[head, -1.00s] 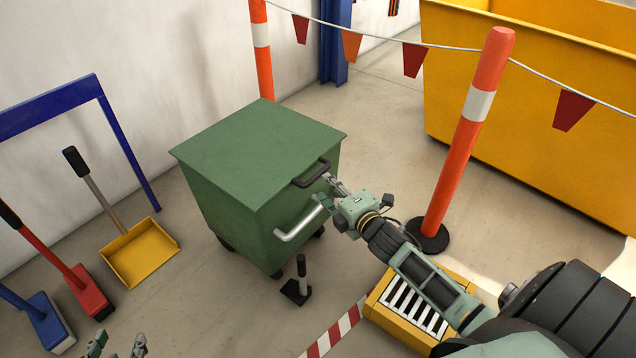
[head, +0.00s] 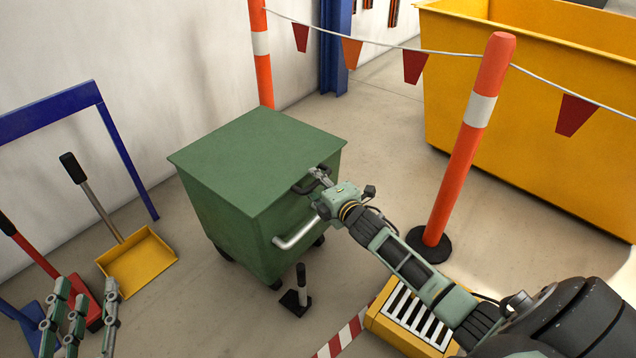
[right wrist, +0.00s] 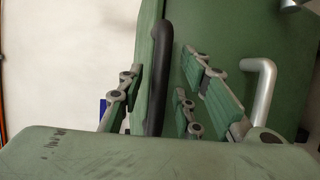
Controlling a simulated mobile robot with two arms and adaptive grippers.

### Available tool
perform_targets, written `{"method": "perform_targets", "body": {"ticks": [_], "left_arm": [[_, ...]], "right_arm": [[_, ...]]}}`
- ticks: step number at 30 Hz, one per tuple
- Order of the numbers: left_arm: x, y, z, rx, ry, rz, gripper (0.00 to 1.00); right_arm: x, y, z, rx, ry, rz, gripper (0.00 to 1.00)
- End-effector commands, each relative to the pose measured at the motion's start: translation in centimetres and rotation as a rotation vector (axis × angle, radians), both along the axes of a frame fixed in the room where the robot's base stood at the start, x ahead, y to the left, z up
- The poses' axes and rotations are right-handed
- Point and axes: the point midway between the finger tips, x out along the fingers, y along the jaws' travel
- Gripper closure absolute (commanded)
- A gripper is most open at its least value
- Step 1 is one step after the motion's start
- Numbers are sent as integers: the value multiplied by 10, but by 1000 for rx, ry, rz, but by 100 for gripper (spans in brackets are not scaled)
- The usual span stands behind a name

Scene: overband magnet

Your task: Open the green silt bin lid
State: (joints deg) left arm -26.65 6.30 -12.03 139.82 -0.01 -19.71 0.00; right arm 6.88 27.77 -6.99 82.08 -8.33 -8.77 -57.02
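The green silt bin (head: 232,225) stands on the floor in the middle of the head view. Its flat green lid (head: 250,155) lies closed on top. A black handle (head: 303,188) sits at the lid's front right edge; in the right wrist view the handle (right wrist: 159,75) runs between the fingers. My right gripper (head: 318,180) is at this handle, with fingers apart on either side and a visible gap on the right. My left gripper (head: 82,318) is open and empty at the lower left, away from the bin.
A silver bar handle (head: 297,233) sticks out of the bin's front. A small black pedal-like part (head: 297,295) is in front of the bin. A yellow dustpan (head: 137,262) lies left.

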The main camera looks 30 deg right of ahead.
Motion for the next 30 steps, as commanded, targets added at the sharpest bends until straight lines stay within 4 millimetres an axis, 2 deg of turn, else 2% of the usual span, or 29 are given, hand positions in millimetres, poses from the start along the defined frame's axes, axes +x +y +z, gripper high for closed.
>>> {"method": "perform_targets", "body": {"ticks": [3, 14, 30], "left_arm": [[0, 0, 0, 0, 1, 0, 65], [0, 0, 0, 0, 2, 0, 65], [0, 0, 1, 1, 4, 0, 65]], "right_arm": [[0, 0, 0, 0, 0, 0, 68], [0, 0, 0, -1, 0, 0, 99], [0, 0, 0, -4, 2, 1, 100]]}}
